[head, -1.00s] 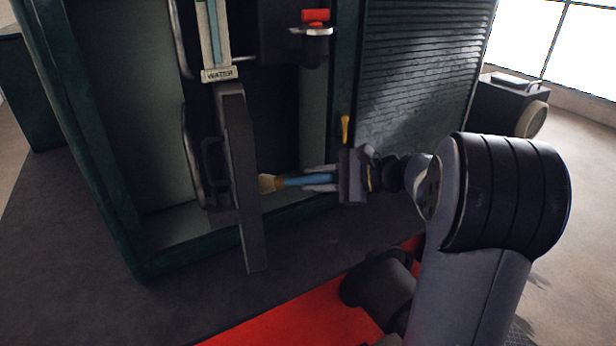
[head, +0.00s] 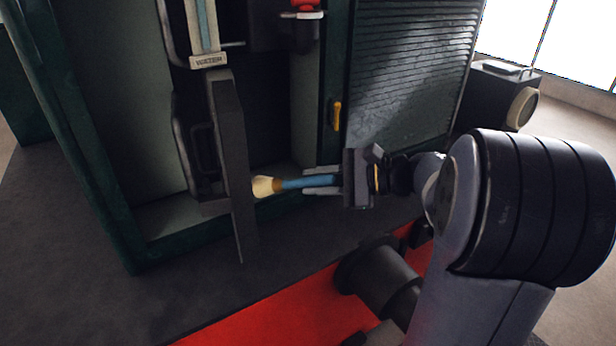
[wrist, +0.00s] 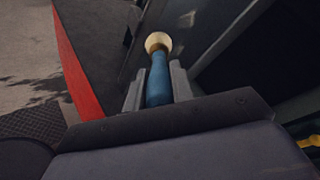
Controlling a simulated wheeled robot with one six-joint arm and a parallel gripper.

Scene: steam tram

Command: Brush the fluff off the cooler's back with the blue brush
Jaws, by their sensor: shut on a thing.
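The blue brush has a blue handle (head: 300,183) and pale bristles (head: 262,187). My gripper (head: 308,181) is shut on its handle, and the brush lies nearly level, bristles to the left. In the head view the bristles appear right at the edge of a long dark upright panel (head: 228,150); I cannot tell whether they touch it. In the wrist view the blue handle (wrist: 158,82) sits between the two fingers, with the bristles (wrist: 158,42) beyond them. I cannot tell which surface is the cooler's back, and I can make out no fluff.
A green-framed cabinet (head: 112,190) stands open around the dark panel. A gauge marked WATER (head: 208,61), a red-topped fitting (head: 304,10) and a yellow handle (head: 337,116) are close by. A slatted panel (head: 412,75) stands at right. Dark floor (head: 75,300) is clear at lower left.

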